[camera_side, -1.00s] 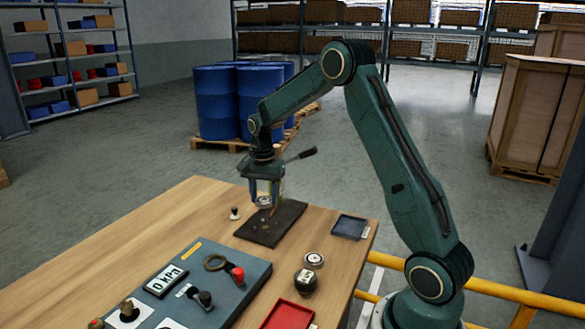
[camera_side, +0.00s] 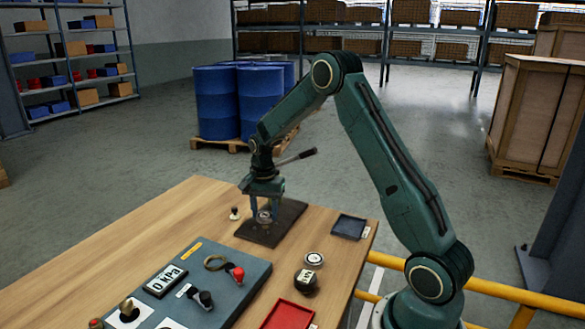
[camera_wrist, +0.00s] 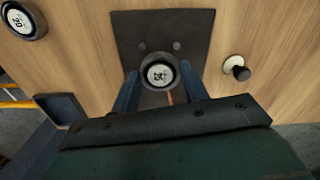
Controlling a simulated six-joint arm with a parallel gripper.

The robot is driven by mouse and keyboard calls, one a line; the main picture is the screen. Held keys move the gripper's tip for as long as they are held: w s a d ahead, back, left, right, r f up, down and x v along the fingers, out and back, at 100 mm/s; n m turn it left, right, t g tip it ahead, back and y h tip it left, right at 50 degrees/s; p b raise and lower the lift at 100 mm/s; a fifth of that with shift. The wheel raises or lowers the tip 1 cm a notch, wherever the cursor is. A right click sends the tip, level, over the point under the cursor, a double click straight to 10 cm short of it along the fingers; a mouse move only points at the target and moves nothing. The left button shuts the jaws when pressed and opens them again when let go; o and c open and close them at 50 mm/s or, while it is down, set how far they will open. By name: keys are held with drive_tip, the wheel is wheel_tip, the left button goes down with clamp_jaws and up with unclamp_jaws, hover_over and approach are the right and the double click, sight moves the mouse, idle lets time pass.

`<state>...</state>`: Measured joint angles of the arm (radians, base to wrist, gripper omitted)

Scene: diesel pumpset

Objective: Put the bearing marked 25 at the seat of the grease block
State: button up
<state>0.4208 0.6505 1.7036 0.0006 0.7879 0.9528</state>
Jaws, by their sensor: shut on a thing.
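My gripper (camera_side: 264,212) is low over the dark plate (camera_side: 288,219), which I take for the grease block. It is shut on a round bearing (camera_wrist: 160,73) with a dark rim and a pale face, whose mark looks like 25. In the wrist view the bearing sits between the two blue fingers, over the near part of the plate (camera_wrist: 135,30). Two small round spots show on the plate beyond it. The seat itself is hidden, and I cannot tell whether the bearing touches the plate.
Another bearing (camera_wrist: 20,18), marked 20, lies apart on the table (camera_side: 150,222). A small knob (camera_side: 234,213) is left of the plate.

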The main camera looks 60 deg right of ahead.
drive_tip(key=shift+f, duration=1.05)
drive_tip(key=shift+f, duration=0.35)
idle(0.6)
drive_tip(key=o, duration=1.1)
drive_tip(key=shift+r, duration=0.15)
drive_tip(key=shift+r, duration=3.35)
drive_tip(key=shift+r, duration=0.1)
